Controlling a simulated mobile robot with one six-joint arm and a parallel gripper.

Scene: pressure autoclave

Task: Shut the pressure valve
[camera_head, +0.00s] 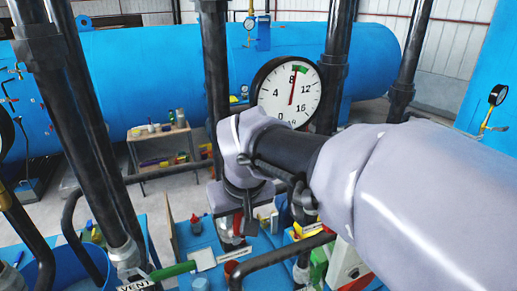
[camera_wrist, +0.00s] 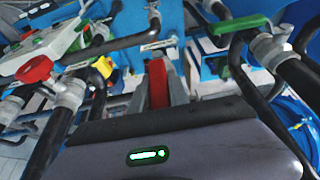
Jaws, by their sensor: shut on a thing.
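My gripper (camera_head: 238,236) points down in the middle of the head view. In the wrist view its fingers (camera_wrist: 160,88) are closed on both sides of a red handle (camera_wrist: 158,82), which also shows as a red strip in the head view (camera_head: 237,222). I cannot read a label that names this handle as the pressure valve. The valve body below is mostly hidden by my fingers and wrist. A round pressure gauge (camera_head: 289,90) stands behind, its red needle near 8, by a green mark.
A green lever (camera_head: 173,271) sits beside a VENT label (camera_head: 137,286); it also shows in the wrist view (camera_wrist: 237,25). A red knob (camera_wrist: 35,70) and a yellow handle (camera_wrist: 103,67) are at left there. Black pipes (camera_head: 92,135) rise close by. A blue tank (camera_head: 130,80) lies behind.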

